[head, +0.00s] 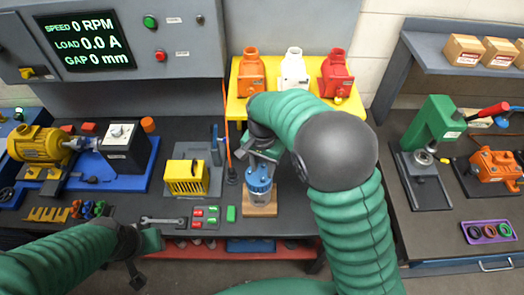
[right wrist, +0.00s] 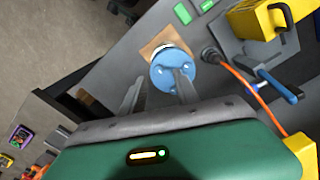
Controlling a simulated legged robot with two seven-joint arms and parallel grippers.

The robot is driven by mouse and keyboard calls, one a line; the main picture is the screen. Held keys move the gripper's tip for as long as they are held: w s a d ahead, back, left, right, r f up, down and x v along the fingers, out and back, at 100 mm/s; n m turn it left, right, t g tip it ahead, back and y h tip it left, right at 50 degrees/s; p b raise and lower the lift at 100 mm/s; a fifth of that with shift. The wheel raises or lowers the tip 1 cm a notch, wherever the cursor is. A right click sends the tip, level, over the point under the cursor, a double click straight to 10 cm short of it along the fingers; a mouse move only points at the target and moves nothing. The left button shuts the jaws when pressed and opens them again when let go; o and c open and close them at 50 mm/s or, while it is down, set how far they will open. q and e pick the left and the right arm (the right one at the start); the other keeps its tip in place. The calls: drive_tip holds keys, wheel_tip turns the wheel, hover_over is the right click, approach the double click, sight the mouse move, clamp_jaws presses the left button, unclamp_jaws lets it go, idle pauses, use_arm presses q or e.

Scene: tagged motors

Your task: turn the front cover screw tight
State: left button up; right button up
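A motor with a blue top cover (head: 259,180) stands upright on a wooden block (head: 262,208) at the front middle of the bench. In the right wrist view the round blue cover (right wrist: 168,62) shows small pale spots, but I cannot tell which is the front screw. My right gripper (head: 262,160) is just above the motor. In the right wrist view its two fingers (right wrist: 158,82) are spread with nothing between their tips; one overlaps the cover in the picture, and contact cannot be told. My left gripper (head: 143,262) is low at the bench's front edge, its fingers unclear.
A wrench (head: 163,221) and a tray of red and green pieces (head: 206,216) lie left of the motor. A yellow slotted box (head: 187,178) stands behind them. An orange cable (right wrist: 245,88) runs close by the motor. Orange, white and red motors stand on a yellow shelf (head: 240,105).

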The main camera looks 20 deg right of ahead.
wheel_tip(320, 180, up, 13)
drive_tip(key=b, duration=0.1)
drive_tip(key=shift+s+a, duration=0.1)
drive_tip(key=n+t+b, duration=0.1)
drive_tip(key=n+b, duration=0.3)
drive_tip(key=b, duration=0.1)
approach(262, 179)
drive_tip(key=s+d+f, duration=0.4)
drive_tip(key=s+f, duration=0.1)
drive_tip(key=s, duration=0.1)
drive_tip(key=s+d+f+n+t+b, duration=0.1)
drive_tip(key=s+d+f+n+b, duration=0.1)
drive_tip(key=s+f+n, duration=0.2)
drive_tip(key=s+f, duration=0.3)
drive_tip(key=s, duration=0.1)
drive_tip(key=shift+s+f+n+t, duration=0.2)
drive_tip(key=shift+s+n+t, duration=0.05)
drive_tip(key=shift+n+t, duration=0.05)
drive_tip(key=shift+w+a, duration=0.1)
drive_tip(key=shift+w, duration=0.05)
